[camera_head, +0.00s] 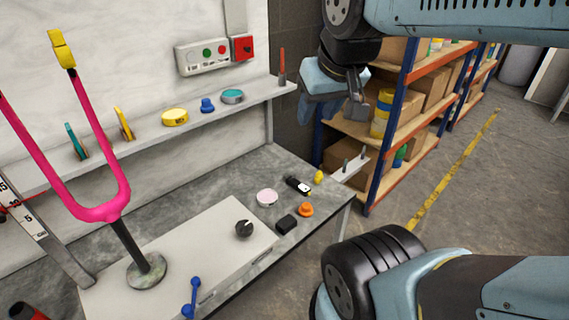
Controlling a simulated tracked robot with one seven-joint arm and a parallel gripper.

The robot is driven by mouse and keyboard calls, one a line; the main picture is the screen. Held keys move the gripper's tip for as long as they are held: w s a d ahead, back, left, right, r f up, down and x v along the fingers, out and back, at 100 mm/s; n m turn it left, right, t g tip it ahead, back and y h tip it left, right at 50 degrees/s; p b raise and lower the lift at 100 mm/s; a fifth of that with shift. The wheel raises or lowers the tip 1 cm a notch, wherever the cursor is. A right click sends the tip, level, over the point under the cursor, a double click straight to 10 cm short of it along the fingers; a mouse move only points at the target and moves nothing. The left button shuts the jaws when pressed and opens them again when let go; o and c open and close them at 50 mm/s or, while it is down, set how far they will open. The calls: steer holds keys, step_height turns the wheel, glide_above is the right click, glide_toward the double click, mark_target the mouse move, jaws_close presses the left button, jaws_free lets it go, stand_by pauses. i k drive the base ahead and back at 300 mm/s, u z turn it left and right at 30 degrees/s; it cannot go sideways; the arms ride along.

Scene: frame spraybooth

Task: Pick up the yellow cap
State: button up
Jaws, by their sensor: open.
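A small yellow cap-like piece (319,176) sits on the grey workbench (225,172), near its far right corner. It looks upright, but it is too small to make out its shape well. My gripper (338,98) hangs from the arm at the upper centre, in front of the shelving as I see it. It is open and nothing shows between its fingers. It is above the yellow piece in the picture and clearly apart from it.
Near the yellow piece are a black-and-white item (298,185), an orange knob (305,210), a black block (286,224) and a pink disc (267,198). A wall ledge (150,141) holds several small items. A pink fork frame (98,212) stands left. Shelving (384,152) is behind right.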

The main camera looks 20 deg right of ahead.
mark_target(318, 179)
steer(key=z, duration=0.1)
steer(key=i, duration=0.9)
steer(key=z, duration=0.65)
